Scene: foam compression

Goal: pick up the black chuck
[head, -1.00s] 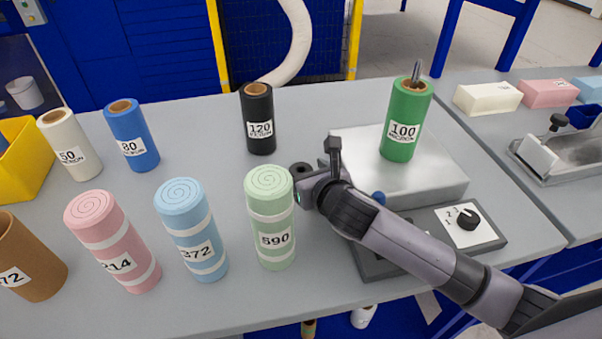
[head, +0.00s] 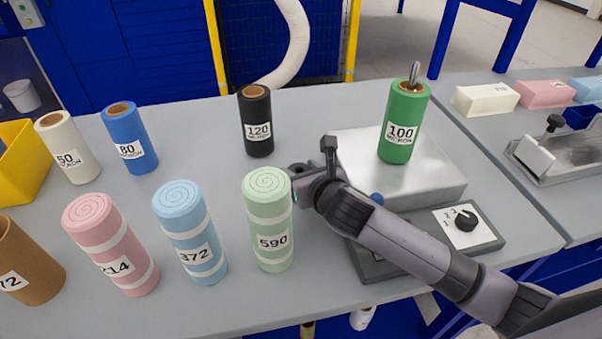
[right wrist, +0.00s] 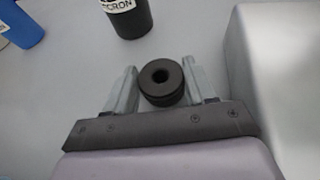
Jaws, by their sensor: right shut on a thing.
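The black chuck (right wrist: 161,82) is a short dark cylinder with a round hole in its top. In the right wrist view it sits between the two grey fingers of my right gripper (right wrist: 160,90), which is shut on it. In the head view my right gripper (head: 303,186) is at the table between the green 590 roll and the silver block. The chuck is mostly hidden there, with a dark bit (head: 297,170) showing behind the gripper. I cannot tell whether it is clear of the table. My left gripper is not in view.
The green foam roll (head: 270,225) stands close left of my right gripper. The black 120 roll (head: 257,125) stands behind it. The silver block (head: 440,185) with the green 100 roll (head: 402,120) is on the right. Blue (head: 195,240) and pink (head: 115,250) rolls stand further left.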

